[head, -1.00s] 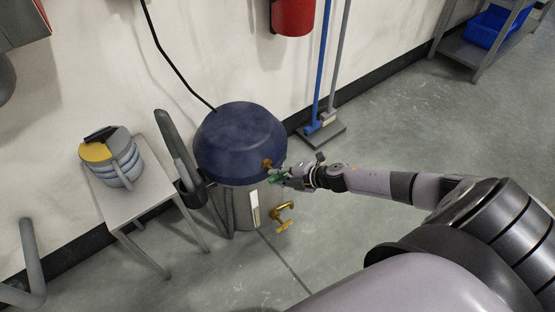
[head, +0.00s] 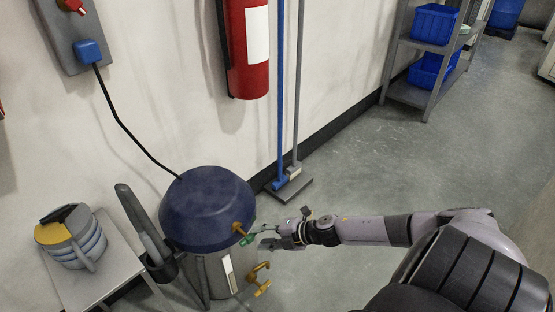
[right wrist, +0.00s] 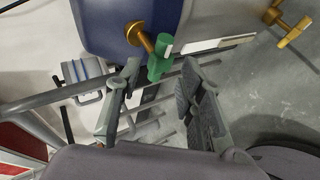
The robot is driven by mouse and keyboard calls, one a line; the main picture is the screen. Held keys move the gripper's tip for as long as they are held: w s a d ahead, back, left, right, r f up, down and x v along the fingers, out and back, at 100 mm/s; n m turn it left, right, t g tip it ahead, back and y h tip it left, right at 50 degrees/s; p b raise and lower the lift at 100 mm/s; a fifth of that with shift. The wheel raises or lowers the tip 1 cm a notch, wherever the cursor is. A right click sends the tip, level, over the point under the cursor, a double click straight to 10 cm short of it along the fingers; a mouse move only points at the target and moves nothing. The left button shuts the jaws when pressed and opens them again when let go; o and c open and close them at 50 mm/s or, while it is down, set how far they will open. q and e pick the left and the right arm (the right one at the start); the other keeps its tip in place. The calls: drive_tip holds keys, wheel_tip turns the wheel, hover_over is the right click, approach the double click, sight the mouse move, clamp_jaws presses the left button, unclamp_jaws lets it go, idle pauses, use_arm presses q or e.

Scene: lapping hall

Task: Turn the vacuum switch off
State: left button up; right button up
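The vacuum (head: 205,215) is a metal drum with a dark blue domed lid, standing by the wall. A green-tipped brass lever (head: 247,240) sticks out of its right side; it also shows in the right wrist view (right wrist: 159,62). I cannot tell for sure whether this lever is the vacuum switch. My right gripper (head: 262,237) is open and empty just right of the green tip. In the right wrist view its fingers (right wrist: 163,85) are spread, with the green tip ahead of the gap between them. My left gripper is not in view.
A grey wall panel (head: 68,45) with a red part and blue plug is at upper left. A brass tap (head: 259,279) sits below the lever. A small table (head: 110,272) stands left, a fire extinguisher (head: 246,50) hangs above.

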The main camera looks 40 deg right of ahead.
drive_tip(key=v, duration=0.6)
drive_tip(key=shift+s, duration=0.1)
idle(0.6)
